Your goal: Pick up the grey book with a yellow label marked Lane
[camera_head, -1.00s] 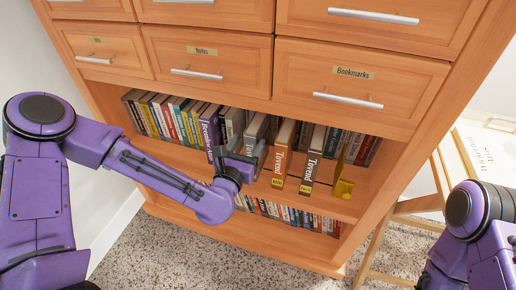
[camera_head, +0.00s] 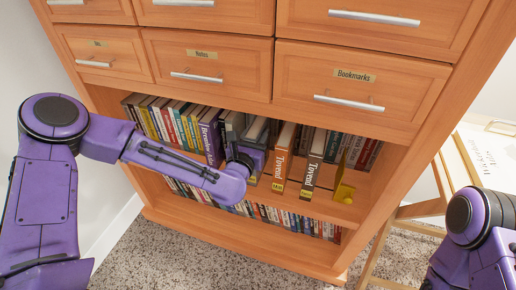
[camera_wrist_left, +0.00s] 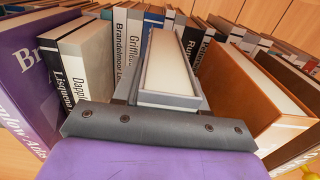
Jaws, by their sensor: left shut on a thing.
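The grey book (camera_head: 257,130) stands upright on the open shelf, left of an orange Tovend book (camera_head: 284,158). The left wrist view shows its white page edges and grey cover (camera_wrist_left: 171,99) straight ahead of my gripper. My left gripper (camera_head: 252,153) reaches into the shelf and is shut on this book. Its fingers are mostly hidden, and the book's spine and any Lane label are covered by the gripper. My right arm shows at the lower right, but its gripper is out of view.
A purple book (camera_head: 211,137) and several others stand to the left. A brown Tovend book (camera_head: 312,164) and a yellow bookend (camera_head: 343,188) are to the right. Drawers (camera_head: 345,82) overhang the shelf. A lower shelf holds more books. A wooden stand (camera_head: 415,205) is at right.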

